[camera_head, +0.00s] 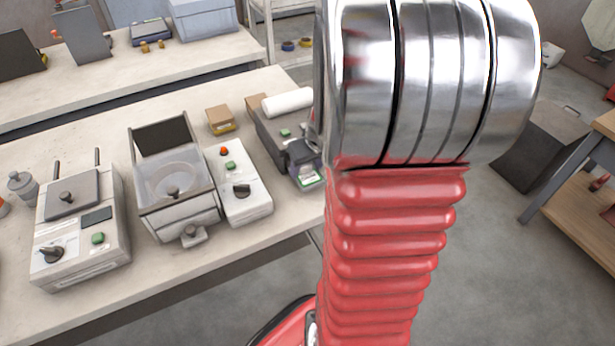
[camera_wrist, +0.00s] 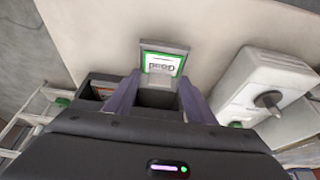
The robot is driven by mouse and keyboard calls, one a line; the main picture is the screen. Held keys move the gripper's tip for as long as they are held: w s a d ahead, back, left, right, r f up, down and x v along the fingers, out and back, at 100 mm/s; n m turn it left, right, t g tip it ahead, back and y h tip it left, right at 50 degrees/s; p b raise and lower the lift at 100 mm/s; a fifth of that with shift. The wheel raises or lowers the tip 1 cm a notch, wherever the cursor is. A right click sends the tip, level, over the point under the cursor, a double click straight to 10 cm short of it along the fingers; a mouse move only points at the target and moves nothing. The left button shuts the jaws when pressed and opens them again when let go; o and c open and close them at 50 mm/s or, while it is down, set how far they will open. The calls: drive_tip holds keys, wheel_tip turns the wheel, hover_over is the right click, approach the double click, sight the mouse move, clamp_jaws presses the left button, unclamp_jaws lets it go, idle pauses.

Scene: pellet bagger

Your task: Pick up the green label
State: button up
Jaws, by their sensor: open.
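The green label (camera_wrist: 161,64) is a white card with a green border and the word "Good" on it. It lies on a small grey tray at the front of the dark label machine (camera_head: 272,136). The label also shows in the head view (camera_head: 311,179), partly covered. My gripper (camera_wrist: 160,82) is open, with its two purple fingers on either side of the label's near end. I cannot tell whether they touch it. In the head view my gripper (camera_head: 305,163) is just above the tray, and my arm hides part of it.
A white control box (camera_head: 238,184) with a red button and black knob stands left of the machine. A white roll (camera_head: 288,102) lies on the machine. A small cardboard box (camera_head: 220,120) sits behind. The bench edge is close to the label.

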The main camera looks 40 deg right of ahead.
sight(307, 175)
drive_tip(key=shift+c, duration=0.6)
clamp_jaws()
drive_tip(key=shift+r, duration=0.1)
wheel_tip(307, 175, up, 10)
idle(0.8)
drive_tip(key=shift+a, duration=0.1)
idle(0.4)
